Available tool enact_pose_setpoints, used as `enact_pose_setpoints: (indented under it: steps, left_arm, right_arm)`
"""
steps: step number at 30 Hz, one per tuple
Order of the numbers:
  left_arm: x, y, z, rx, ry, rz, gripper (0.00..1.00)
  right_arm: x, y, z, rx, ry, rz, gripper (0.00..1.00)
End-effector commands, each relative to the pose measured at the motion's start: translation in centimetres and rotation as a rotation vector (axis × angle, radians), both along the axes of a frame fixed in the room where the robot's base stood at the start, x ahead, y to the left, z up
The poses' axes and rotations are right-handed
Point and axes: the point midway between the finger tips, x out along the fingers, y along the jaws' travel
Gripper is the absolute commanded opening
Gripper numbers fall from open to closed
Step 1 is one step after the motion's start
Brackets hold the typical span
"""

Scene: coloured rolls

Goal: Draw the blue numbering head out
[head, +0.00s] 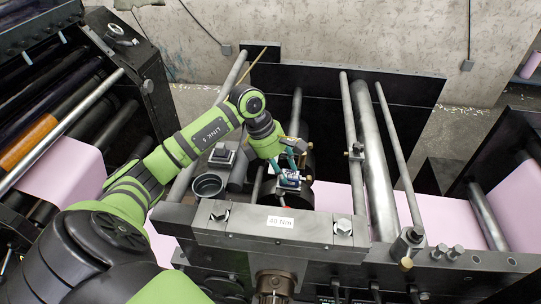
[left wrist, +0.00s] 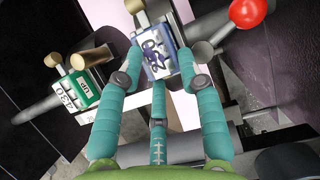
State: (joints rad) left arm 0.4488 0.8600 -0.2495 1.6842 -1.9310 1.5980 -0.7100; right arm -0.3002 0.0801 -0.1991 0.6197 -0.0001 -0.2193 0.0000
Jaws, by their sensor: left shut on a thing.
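The blue numbering head (left wrist: 155,50) has a white face with dark figures and a brass knob on top. It is between the teal fingers of my left gripper (left wrist: 160,62), which is shut on it. A green numbering head (left wrist: 82,90) with brass knobs sits on the same grey shaft to the left in the left wrist view. I cannot tell whether the blue head is still seated. My right gripper is out of view.
Grey rollers (head: 372,150) run to the right. A dark round cup (head: 208,186) stands to the left. A red ball knob (left wrist: 251,12) is near the right finger.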

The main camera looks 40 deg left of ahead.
Motion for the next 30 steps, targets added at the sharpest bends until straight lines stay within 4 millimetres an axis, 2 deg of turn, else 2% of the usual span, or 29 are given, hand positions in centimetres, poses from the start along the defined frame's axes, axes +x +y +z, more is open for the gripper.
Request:
enact_pose_setpoints:
  steps: [18,30]
  left_arm:
    - [-0.3,-0.2,0.0,-0.001,0.011,-0.012,0.00]
    - [-0.2,-0.2,1.6,-0.001,0.005,-0.009,0.00]
  right_arm:
    - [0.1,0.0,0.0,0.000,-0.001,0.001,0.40]
    - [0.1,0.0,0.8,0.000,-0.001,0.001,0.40]
